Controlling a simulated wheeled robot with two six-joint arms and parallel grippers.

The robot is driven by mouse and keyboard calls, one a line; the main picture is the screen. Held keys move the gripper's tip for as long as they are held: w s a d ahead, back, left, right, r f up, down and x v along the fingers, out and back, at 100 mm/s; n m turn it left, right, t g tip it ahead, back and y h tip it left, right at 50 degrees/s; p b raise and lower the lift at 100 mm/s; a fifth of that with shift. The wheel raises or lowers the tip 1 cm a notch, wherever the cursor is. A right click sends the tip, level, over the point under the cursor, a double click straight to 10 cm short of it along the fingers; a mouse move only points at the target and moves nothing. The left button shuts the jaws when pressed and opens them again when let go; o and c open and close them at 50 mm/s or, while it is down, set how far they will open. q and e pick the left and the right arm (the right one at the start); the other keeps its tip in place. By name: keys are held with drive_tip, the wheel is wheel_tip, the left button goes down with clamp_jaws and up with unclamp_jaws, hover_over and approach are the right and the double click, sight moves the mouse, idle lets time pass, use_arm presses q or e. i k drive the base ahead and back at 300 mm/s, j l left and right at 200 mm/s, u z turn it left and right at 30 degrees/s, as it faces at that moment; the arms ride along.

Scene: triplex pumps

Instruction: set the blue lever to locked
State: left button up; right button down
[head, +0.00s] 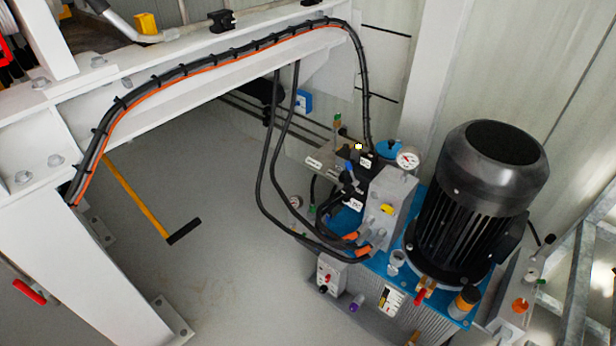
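Several small blue parts show in the head view, and I cannot tell for sure which is the blue lever. A small blue handle-like part (350,167) sits on the black valve group beside the grey block. A rounder blue part (389,148) sits behind the block, next to a white-faced gauge (408,158). A blue box-shaped part (303,101) is farther back under the white beam. No lock marking or lever position is readable at this size. Neither of my grippers is in view.
A large dark motor (480,205) stands on a blue-topped unit at the right. Black hoses (268,150) hang from the white beam (200,105) to the grey block (388,205). A yellow bar with a black end (140,200) juts over the grey floor, which is clear at centre-left.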

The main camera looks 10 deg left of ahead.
sight(349, 167)
drive_tip(key=i+j+u, duration=0.1)
drive_tip(key=i+j+z, duration=0.3)
drive_tip(key=i+j, duration=0.55)
drive_tip(key=j, duration=0.15)
